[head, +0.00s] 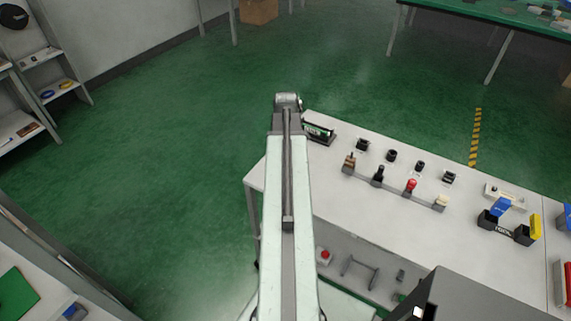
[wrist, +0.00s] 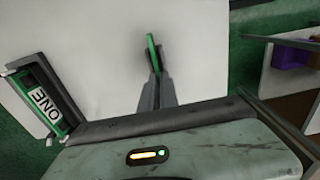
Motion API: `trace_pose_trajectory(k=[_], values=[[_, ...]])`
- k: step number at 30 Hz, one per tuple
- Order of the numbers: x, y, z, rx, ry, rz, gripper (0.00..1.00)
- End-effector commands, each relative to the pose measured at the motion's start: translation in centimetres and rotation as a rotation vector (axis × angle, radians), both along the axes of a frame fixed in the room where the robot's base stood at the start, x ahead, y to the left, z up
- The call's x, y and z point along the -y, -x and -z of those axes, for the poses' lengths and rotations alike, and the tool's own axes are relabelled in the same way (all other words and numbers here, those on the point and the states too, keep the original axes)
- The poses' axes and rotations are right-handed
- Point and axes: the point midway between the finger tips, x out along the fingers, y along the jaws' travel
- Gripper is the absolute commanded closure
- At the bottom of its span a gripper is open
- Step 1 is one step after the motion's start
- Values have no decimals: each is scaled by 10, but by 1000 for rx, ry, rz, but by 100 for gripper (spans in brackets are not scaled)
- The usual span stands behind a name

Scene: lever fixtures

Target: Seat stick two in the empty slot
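A thin green stick (wrist: 151,48) shows nearly edge-on in the wrist view, between the dark fingers of my gripper (wrist: 155,82), which appear shut on it. Its label is not readable. It stands out over the white tabletop (wrist: 95,60). A dark holder (wrist: 13,70) with a green stick labelled ONE (wrist: 42,103) is at the left of the wrist view, apart from the held stick. The holder also shows at the table's far left end in the head view (head: 320,138). I cannot make out an empty slot. In the head view my arm hides the fingers and the held stick.
A row of levers with brown, black, red (head: 411,185) and cream knobs stands on the table, with several small dark fixtures behind it. A dark box (head: 488,221) with blue and yellow pieces is farther right. Open green floor lies left of the table.

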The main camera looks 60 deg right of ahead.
Motion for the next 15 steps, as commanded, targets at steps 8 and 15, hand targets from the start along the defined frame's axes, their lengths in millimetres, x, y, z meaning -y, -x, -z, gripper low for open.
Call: trace_pose_trajectory(k=[8,15], values=[[0,0,-29,0,0,-1,100],[0,0,-81,0,0,-1,100]])
